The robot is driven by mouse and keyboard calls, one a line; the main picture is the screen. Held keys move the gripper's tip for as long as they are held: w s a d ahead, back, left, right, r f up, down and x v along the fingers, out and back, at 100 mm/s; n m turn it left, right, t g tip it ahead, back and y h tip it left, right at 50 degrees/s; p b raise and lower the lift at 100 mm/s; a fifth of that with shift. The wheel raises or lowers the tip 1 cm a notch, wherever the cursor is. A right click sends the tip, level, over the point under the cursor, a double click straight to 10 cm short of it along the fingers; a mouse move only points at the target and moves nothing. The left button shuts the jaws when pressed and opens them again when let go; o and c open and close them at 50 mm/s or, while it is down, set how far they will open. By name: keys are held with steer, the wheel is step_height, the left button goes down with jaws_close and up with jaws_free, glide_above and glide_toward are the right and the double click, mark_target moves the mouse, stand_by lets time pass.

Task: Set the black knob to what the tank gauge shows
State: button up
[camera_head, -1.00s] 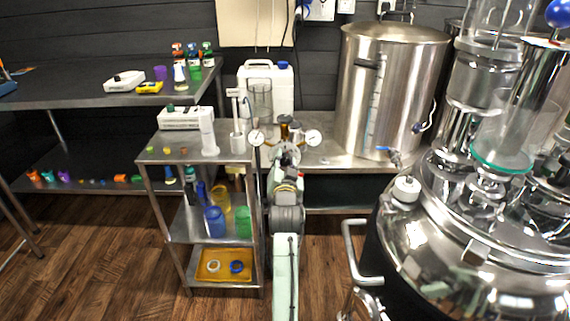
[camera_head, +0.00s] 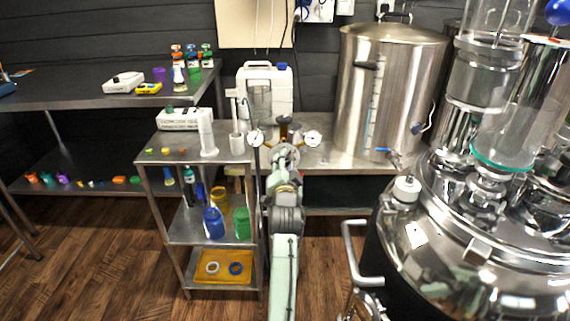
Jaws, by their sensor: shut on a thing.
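My gripper (camera_head: 285,141) is at the end of my pale green arm, between two small round white dials, over the bench in front of the tank. It is shut on what looks like the black knob (camera_head: 284,121), a small dark piece with brass parts around it. My own wrist hides most of the grip, and the knob's marking cannot be read. The left dial (camera_head: 255,138) and right dial (camera_head: 312,137) are too small to read. The large steel tank (camera_head: 405,95) has an upright sight gauge (camera_head: 372,112) on its front; its level is unclear.
A steel shelf cart (camera_head: 180,151) with a white device, cylinder and coloured cups stands close left of my arm. A shiny steel vessel (camera_head: 470,245) with glass columns fills the right. Wooden floor lies open at front left.

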steer(key=o, duration=1.1)
steer(key=s, duration=1.2)
